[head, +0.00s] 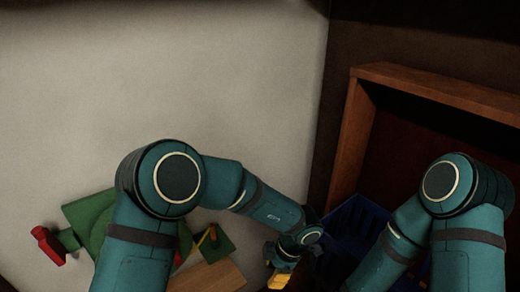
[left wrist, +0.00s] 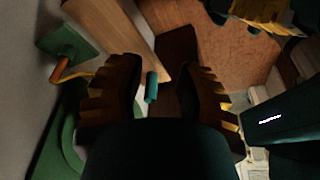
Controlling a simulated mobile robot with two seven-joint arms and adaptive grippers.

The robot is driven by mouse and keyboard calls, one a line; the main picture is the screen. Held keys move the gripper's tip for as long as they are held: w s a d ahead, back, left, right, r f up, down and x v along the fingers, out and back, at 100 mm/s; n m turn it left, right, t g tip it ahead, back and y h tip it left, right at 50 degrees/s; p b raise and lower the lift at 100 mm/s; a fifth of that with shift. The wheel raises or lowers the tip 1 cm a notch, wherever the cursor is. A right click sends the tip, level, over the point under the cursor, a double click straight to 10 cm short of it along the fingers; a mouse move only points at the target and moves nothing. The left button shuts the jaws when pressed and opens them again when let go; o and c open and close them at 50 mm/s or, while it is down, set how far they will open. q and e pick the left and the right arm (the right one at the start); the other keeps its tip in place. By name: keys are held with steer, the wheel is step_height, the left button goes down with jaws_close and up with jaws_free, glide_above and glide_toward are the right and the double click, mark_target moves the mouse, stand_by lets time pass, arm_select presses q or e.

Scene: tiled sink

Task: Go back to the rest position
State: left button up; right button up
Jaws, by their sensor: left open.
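My left gripper (head: 282,280) is at the bottom centre of the head view, by the left side of a blue crate. In the left wrist view its ribbed yellow fingers (left wrist: 165,95) are spread apart, with nothing visibly gripped. A small teal cylinder (left wrist: 151,87) shows in the gap between them, seemingly beyond them. My right arm comes in at the right of the head view and its forearm runs down out of the frame. A ribbed yellow part at the top of the left wrist view looks like my right gripper (left wrist: 262,12), cut off, its fingers unclear.
The blue crate (head: 350,218) stands in front of a wooden-framed opening (head: 350,135) on the right. Green pieces (head: 92,212), a red piece (head: 47,245) and a wooden block (head: 212,277) lie at lower left, partly hidden by my left arm. The pale surface (head: 150,70) above is clear.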

arm_select(q)
steer(key=w+a+f+m+t+h+b, duration=0.1)
steer(key=w+a+f+m+t+b, duration=0.2)
steer(key=a+f, duration=0.35)
steer(key=w+a+f+m+t+h+b, duration=0.1)
steer(key=a+f+m+t+b, duration=0.15)
steer(key=a+f+m, duration=0.35)
steer(key=s+f+m+g+h+b, duration=0.1)
steer(key=s+f+m+h+b, duration=0.1)
steer(key=s, duration=0.5)
steer(key=s+a+f+m+g+h+b, duration=0.1)
steer(key=s+f+m+g+h, duration=0.1)
steer(key=s+f+m, duration=0.3)
steer(key=s+f+h, duration=0.1)
steer(key=s+f, duration=0.1)
steer(key=shift+s+m+b, duration=0.3)
steer(key=shift+s+b, duration=0.05)
steer(key=shift+s, duration=0.05)
arm_select(e)
step_height(320, 180, down, 10)
steer(key=shift+s, duration=0.45)
steer(key=shift+f, duration=0.1)
